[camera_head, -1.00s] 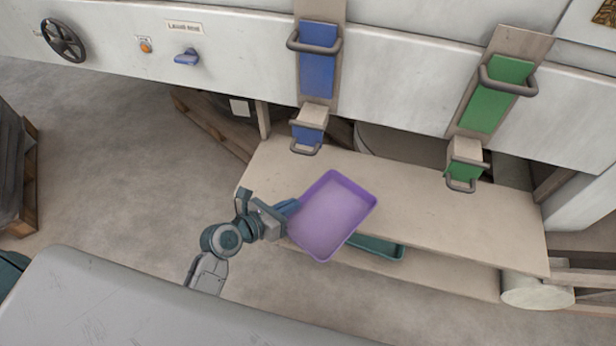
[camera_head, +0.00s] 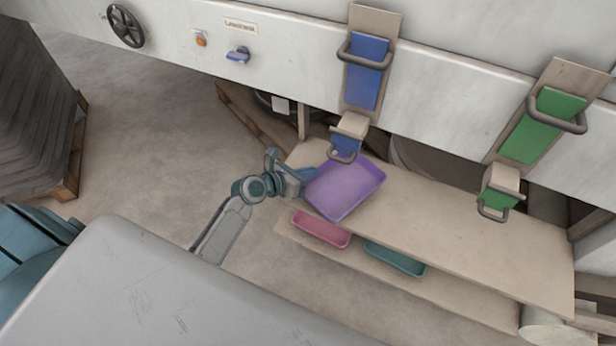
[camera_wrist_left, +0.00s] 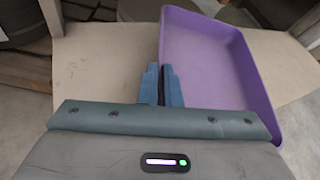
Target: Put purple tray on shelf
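The purple tray (camera_head: 345,190) is at the left part of the upper wooden shelf (camera_head: 440,220) in the head view, its near corner reaching past the shelf's front edge. I cannot tell whether it touches the board. My left gripper (camera_head: 308,175) is at the tray's left side. In the left wrist view the fingers (camera_wrist_left: 162,82) are closed on the left wall of the purple tray (camera_wrist_left: 210,60). The tray looks empty. My right gripper is not in view.
A pink tray (camera_head: 321,229) and a teal tray (camera_head: 394,258) lie on the lower shelf (camera_head: 455,295). A blue chute (camera_head: 366,75) with a looped handle hangs close behind the purple tray. A green chute (camera_head: 540,125) is further right. The upper shelf's right part is clear.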

